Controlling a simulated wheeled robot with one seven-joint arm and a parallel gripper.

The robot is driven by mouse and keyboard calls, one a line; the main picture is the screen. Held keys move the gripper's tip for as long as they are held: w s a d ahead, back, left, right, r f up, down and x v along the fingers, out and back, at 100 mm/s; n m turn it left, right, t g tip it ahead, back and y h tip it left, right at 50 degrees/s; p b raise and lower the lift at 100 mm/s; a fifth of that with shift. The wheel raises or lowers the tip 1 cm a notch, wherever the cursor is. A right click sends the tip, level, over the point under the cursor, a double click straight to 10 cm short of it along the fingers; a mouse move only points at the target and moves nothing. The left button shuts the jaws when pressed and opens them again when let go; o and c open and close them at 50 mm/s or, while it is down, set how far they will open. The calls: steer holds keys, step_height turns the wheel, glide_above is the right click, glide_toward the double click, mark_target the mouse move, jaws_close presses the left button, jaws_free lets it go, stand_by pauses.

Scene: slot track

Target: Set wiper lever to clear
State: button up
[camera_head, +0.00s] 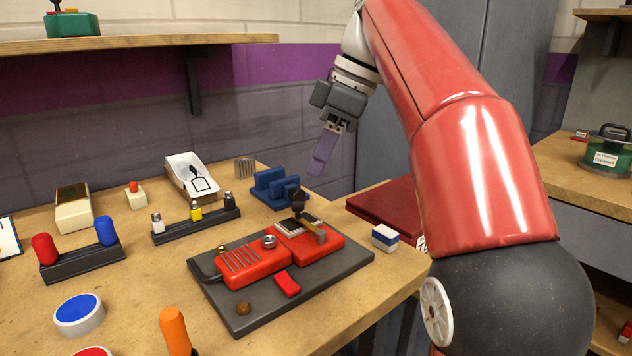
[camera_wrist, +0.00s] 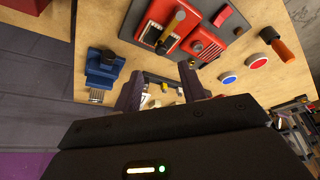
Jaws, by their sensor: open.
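A red unit on a dark grey plate (camera_head: 345,262) has a dark slotted panel with a lever (camera_head: 298,200) standing up from it, topped by a black knob. In the wrist view the lever's knob (camera_wrist: 172,28) shows at the top, over the slotted panel. I cannot read any position marks such as "clear". My gripper (camera_head: 323,155) is open and empty, above and behind the bench, well apart from the lever. In the wrist view its two purple fingers (camera_wrist: 161,88) stand apart.
A blue slotted block (camera_head: 275,188) stands behind the red unit. A blue-and-white block (camera_head: 385,238) lies to its right near the bench edge. An orange handle (camera_head: 175,330) stands at the front left. Air above the unit is free.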

mark_target(298, 203)
steer(key=b+x, duration=0.2)
steer(key=x, duration=0.5)
steer(key=shift+s+a+f+b, duration=0.1)
steer(key=shift+a+f+b, duration=0.05)
steer(key=shift+f+b, duration=0.2)
jaws_close()
